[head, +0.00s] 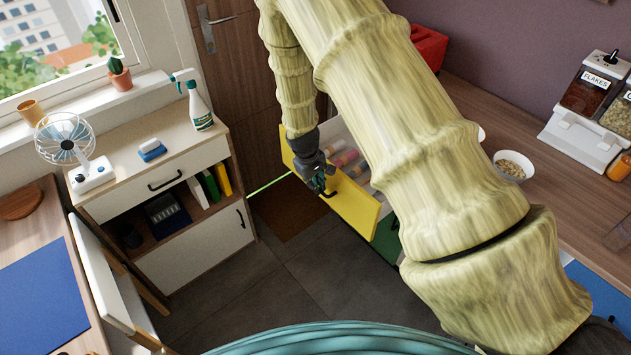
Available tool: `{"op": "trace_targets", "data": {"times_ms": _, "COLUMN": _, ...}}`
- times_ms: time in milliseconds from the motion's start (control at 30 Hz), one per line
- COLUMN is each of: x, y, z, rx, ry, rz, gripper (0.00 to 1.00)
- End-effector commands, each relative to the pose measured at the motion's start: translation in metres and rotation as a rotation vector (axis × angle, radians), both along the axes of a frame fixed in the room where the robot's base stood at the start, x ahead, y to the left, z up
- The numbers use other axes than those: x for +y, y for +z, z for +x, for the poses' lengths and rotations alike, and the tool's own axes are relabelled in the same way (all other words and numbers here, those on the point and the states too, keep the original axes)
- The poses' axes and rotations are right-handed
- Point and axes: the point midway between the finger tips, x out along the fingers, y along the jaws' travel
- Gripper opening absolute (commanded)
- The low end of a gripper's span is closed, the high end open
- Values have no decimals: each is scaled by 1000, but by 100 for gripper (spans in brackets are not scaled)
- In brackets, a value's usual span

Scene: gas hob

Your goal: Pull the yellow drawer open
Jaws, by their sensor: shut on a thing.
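The yellow drawer (355,208) is in the middle of the head view, under the counter on the right. The fingers hide part of the handle. My arm comes down from the top and covers much of the drawer's right side and the cabinet behind it.
A green front (387,238) lies just below and right of the yellow drawer. A white cabinet (196,257) with a fan (64,138) and spray bottle (197,108) stands at left. A chair (100,270) is at lower left. The grey floor (315,285) between is clear.

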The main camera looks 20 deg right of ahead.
Motion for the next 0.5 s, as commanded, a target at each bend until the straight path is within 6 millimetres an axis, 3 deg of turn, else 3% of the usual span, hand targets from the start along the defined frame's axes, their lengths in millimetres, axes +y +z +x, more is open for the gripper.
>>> {"op": "trace_targets", "data": {"times_ms": 233, "x": -1, "y": -1, "z": -2, "rx": 4, "ry": -2, "rz": 0, "gripper": 0}}
{"op": "trace_targets", "data": {"times_ms": 267, "x": -1, "y": -1, "z": -2, "rx": 4, "ry": -2, "rz": 0, "gripper": 14}}
{"op": "trace_targets", "data": {"times_ms": 367, "x": -2, "y": -1, "z": -2, "rx": 3, "ry": -3, "rz": 0, "gripper": 32}}
{"op": "trace_targets", "data": {"times_ms": 500, "x": -2, "y": -1, "z": -1, "rx": 2, "ry": -1, "rz": 0, "gripper": 32}}
